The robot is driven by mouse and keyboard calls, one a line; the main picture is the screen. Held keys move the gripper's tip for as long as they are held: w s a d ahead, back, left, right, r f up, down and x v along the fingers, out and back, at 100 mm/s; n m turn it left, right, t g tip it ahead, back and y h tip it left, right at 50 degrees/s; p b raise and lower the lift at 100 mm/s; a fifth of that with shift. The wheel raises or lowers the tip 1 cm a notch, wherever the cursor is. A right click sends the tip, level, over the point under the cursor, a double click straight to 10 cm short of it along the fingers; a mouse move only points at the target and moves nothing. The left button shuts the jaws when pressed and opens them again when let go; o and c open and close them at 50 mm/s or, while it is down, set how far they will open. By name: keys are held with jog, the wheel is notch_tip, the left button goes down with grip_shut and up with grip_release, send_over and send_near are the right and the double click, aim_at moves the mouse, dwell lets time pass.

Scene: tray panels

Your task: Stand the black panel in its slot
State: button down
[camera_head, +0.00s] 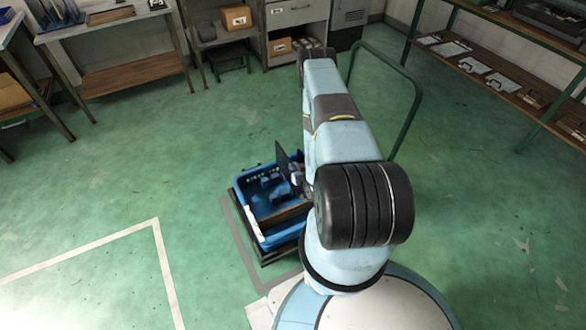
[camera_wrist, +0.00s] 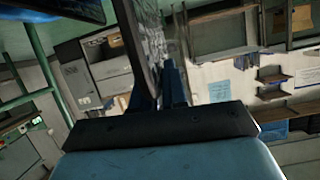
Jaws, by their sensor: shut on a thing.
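The black panel (camera_head: 282,160) stands up above the far right part of a blue tray (camera_head: 249,217) in the head view. My gripper (camera_head: 297,181) is shut on it, partly hidden behind my arm. In the wrist view the panel (camera_wrist: 134,42) rises between the blue fingers of my gripper (camera_wrist: 158,92), dark and slightly tilted in the picture. The tray holds several blue slotted blocks (camera_head: 268,186). The panel's lower edge and the slot for it are hidden or too small to tell, so I cannot tell whether they touch.
A brown board (camera_head: 286,214) lies across the near part of the tray. A green tubular handle (camera_head: 416,95) rises behind and right of my arm. Benches and shelves (camera_head: 115,75) line the walls. The green floor left of the tray is clear.

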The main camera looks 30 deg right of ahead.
notch_tip(320, 180, down, 7)
jog(key=shift+r, duration=0.2)
dwell(1.7)
jog(key=shift+d+f, duration=0.15)
jog(key=shift+f, duration=0.05)
dwell(0.8)
jog(key=shift+f, duration=2)
jog(key=c, duration=1.1)
grip_release()
